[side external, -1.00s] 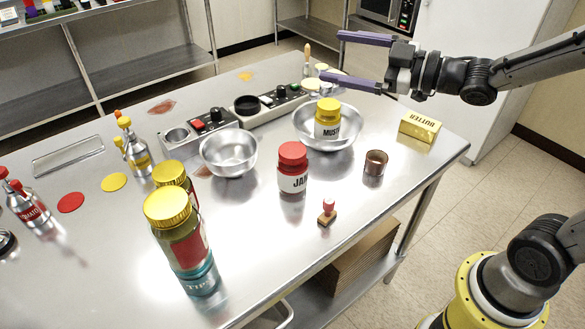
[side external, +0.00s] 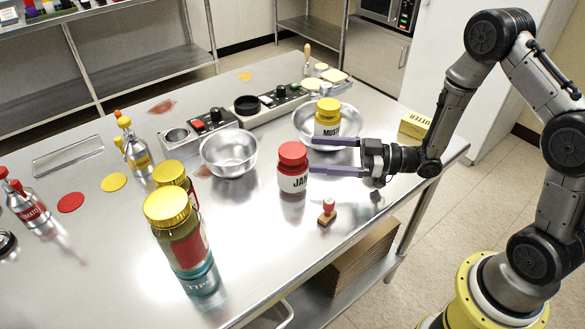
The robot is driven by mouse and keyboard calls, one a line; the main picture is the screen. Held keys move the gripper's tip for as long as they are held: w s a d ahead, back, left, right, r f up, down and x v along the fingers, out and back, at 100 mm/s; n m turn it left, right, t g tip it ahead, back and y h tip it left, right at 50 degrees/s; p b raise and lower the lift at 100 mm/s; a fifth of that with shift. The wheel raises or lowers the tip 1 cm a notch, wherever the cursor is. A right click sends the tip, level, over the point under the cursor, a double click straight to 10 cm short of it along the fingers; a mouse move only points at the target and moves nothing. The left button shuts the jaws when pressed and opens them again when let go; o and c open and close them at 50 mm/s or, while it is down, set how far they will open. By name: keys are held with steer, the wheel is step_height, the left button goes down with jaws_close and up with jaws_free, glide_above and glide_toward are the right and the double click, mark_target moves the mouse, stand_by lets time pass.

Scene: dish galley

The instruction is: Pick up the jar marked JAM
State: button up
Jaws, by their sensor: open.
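The jar marked JAM (side external: 292,168) has a red lid and a white label, and stands upright on the metal table (side external: 110,255). My gripper (side external: 312,156) is open, with its two purple fingers pointing left at the jar. The fingertips are at the jar's right side; I cannot tell whether they touch it or how far they reach around it. The jar stays on the table and is not held.
A yellow-lidded MUSTARD jar (side external: 327,117) stands in a metal bowl (side external: 350,118) just behind my fingers. A small stamp (side external: 327,212) stands in front of them. An empty bowl (side external: 229,153) is left of the JAM jar. Tall yellow-lidded jars (side external: 182,240) stand at front left.

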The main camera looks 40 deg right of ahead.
mark_target(280, 150)
steer(key=x, duration=0.4)
steer(key=shift+w+a, duration=0.1)
steer(key=shift+a, duration=0.1)
steer(key=shift+x, duration=2.65)
steer(key=shift+a+r, duration=0.1)
steer(key=shift+r, duration=0.1)
jaws_close()
